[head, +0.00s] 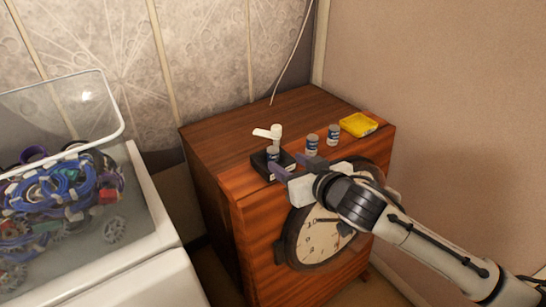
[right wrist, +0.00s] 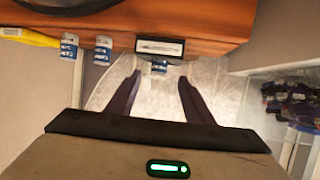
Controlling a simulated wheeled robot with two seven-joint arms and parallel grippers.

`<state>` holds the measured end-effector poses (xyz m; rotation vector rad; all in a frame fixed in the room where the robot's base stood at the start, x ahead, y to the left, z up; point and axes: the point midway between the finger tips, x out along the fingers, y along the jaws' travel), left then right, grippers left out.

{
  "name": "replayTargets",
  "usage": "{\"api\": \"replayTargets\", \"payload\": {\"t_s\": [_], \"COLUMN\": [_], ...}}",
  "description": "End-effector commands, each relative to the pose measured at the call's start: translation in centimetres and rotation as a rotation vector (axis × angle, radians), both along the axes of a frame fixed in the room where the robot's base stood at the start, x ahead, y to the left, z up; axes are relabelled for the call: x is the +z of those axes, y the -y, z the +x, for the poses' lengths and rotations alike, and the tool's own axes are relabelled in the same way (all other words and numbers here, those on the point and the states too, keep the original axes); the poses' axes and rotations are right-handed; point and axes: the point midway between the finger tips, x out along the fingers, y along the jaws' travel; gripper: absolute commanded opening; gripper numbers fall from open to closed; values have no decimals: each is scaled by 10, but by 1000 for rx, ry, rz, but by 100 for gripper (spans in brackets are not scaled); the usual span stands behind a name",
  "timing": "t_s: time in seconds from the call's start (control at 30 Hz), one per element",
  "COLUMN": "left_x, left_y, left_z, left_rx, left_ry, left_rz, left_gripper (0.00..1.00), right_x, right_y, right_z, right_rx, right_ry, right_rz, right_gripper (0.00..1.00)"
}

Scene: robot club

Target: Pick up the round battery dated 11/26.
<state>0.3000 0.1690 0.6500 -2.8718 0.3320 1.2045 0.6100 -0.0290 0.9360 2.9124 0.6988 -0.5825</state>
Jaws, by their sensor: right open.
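Three small round batteries with blue-and-white labels stand on the wooden cabinet. One battery (head: 273,154) is at the black holder (head: 260,164); it also shows in the right wrist view (right wrist: 159,66). The middle battery (head: 312,145) and the far battery (head: 333,134) stand to its right in the head view. In the right wrist view these two are at the upper left (right wrist: 103,50). No date is readable on any label. My right gripper (head: 291,168) is open and empty, its fingers pointing at the battery by the holder, which lies between the finger lines in the right wrist view (right wrist: 158,80). My left gripper is not in view.
A white tap-shaped object (head: 272,133) stands behind the holder. A round clock (head: 318,236) is against the cabinet (head: 225,150) front. A clear bin (head: 60,110) of parts stands left. The cabinet's rear top is clear.

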Motion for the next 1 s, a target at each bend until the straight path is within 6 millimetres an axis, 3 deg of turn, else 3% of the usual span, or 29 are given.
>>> {"api": "replayTargets", "payload": {"t_s": [0.6,0.97,1.0], "left_x": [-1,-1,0], "left_y": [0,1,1], "left_z": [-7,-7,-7], "left_rx": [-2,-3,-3], "left_ry": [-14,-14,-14], "left_rz": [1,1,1], "left_gripper": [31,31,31], "right_x": [-21,-24,-24], "right_y": [-26,-29,-29], "right_z": [54,60,60], "right_rx": [0,1,1], "right_ry": [1,2,1], "right_rz": [0,1,1], "right_gripper": [47,47,42]}}
